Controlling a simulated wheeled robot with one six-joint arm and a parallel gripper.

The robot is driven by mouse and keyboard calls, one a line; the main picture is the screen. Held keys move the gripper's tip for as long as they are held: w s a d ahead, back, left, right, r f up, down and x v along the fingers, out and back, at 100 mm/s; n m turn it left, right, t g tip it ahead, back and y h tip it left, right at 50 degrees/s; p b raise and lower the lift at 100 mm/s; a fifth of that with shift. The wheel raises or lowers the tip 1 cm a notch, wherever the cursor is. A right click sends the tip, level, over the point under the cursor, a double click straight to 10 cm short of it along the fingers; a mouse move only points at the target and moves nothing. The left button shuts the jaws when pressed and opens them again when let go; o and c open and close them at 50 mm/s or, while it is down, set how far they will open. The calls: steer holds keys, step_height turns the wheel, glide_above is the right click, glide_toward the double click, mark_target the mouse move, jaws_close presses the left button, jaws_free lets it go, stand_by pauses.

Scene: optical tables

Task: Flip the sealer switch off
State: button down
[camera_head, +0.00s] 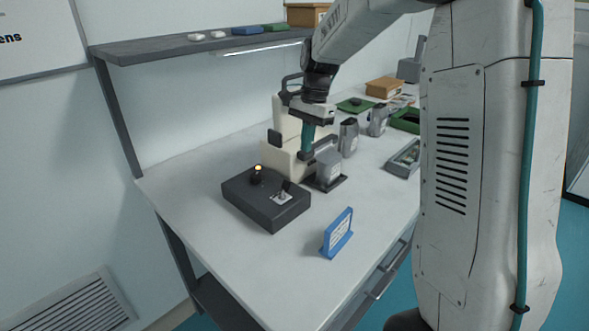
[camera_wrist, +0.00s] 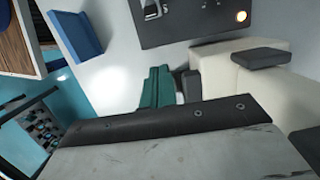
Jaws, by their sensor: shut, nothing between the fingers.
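A dark control box (camera_head: 266,205) lies on the white table. It carries a switch on a silver plate (camera_head: 283,196) and a lit yellow lamp (camera_head: 258,168). In the wrist view the box (camera_wrist: 190,32) is at the top, with the switch plate (camera_wrist: 152,11) partly cut by the frame edge and the lamp (camera_wrist: 241,16) glowing. The cream sealer (camera_head: 272,157) stands behind the box. My gripper (camera_head: 306,154), with teal fingers, is shut and empty beside the sealer, apart from the switch. Its fingers also show in the wrist view (camera_wrist: 158,72). The switch lever's exact position is unclear.
A blue stand (camera_head: 338,234) is at the table's front right. Grey containers (camera_head: 348,138) and a grey device on a dark base (camera_head: 328,168) are right of my gripper. A shelf (camera_head: 180,48) overhangs the back. The table left of the box is clear.

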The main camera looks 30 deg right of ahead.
mark_target(299, 188)
steer(key=f, duration=0.3)
steer(key=a+f, duration=0.1)
steer(key=f, duration=0.2)
steer(key=a+f, duration=0.1)
steer(key=f, duration=0.3)
steer(key=shift+s, duration=0.4)
steer(key=shift+s+a+r, duration=0.2)
steer(key=shift+a+r, duration=0.3)
steer(key=shift+a, duration=0.05)
steer(key=shift+s+a+r, duration=0.2)
steer(key=shift+a+r, duration=0.25)
steer(key=shift+a, duration=0.1)
steer(key=shift+s+a+r, duration=0.15)
steer(key=shift+a+r, duration=0.05)
steer(key=shift+a, duration=0.2)
steer(key=shift+r, duration=0.1)
